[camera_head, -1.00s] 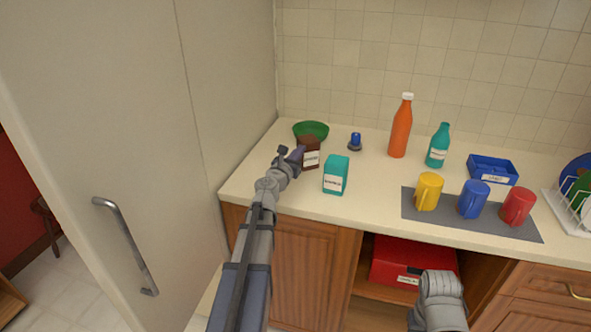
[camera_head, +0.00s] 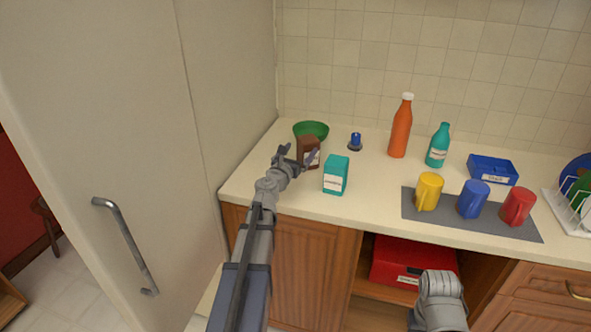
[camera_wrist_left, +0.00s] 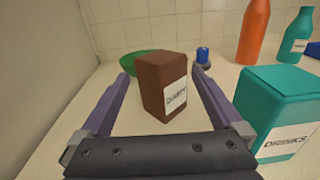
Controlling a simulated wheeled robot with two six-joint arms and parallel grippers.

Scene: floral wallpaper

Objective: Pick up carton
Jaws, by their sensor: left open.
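A brown carton (camera_head: 309,151) with a white label stands upright on the counter at the left, in front of a green bowl. It also shows in the left wrist view (camera_wrist_left: 155,82). A teal carton (camera_head: 336,175) stands to its right and nearer the front edge, and it fills the right side of the left wrist view (camera_wrist_left: 272,108). My left gripper (camera_head: 297,157) is open, with its fingers on either side of the brown carton and gaps showing on both sides. My right arm shows at the bottom, but its gripper cannot be made out.
Behind stand the green bowl (camera_head: 311,129), a blue-topped object (camera_head: 355,141), an orange bottle (camera_head: 401,128) and a teal bottle (camera_head: 438,146). Yellow, blue and red mugs stand on a grey mat (camera_head: 480,228) at right. A tall panel (camera_head: 225,120) bounds the counter's left.

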